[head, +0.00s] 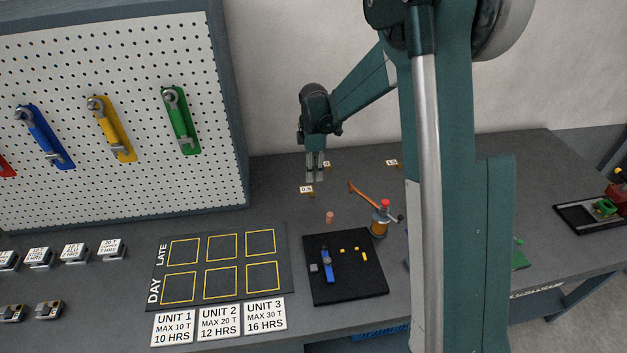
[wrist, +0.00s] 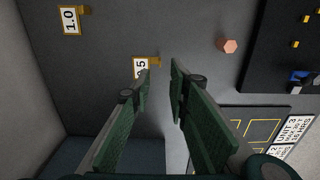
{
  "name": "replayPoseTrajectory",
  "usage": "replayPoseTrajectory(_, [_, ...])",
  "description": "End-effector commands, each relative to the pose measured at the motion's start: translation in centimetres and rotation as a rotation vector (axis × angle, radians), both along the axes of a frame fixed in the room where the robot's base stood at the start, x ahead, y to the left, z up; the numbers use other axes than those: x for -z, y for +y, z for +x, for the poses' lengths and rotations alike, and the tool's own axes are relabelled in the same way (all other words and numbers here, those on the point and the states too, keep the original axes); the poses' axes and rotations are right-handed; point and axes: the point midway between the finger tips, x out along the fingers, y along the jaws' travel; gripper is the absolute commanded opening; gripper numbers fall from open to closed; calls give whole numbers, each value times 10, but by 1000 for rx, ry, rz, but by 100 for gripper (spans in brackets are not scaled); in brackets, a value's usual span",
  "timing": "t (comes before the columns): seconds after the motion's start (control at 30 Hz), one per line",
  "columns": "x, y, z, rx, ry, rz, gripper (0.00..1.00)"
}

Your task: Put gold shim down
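My gripper (head: 315,179) points down over the back of the bench, close to the white 0.5 label (head: 306,189). In the wrist view its two green fingers (wrist: 161,66) are apart, with nothing held between them. A small gold piece (wrist: 154,59) shows at the edge of the 0.5 label, near the left fingertip and partly hidden by it. Another gold piece (wrist: 85,10) sits at the 1.0 label (wrist: 70,20). I cannot tell which gold piece is the gold shim. A third label, 1.5 (head: 392,162), stands farther right.
A copper piece (head: 329,217) stands in front of my gripper. A black mat (head: 345,290) holds a blue tool (head: 326,265) and small yellow pieces. The day/late board (head: 221,265) lies left; a pegboard (head: 60,110) stands behind.

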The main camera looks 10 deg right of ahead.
Motion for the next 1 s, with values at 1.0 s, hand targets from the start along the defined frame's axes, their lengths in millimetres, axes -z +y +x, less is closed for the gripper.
replayPoseTrajectory(1.0, [-26, 0, 0, 3, -1, 0, 18])
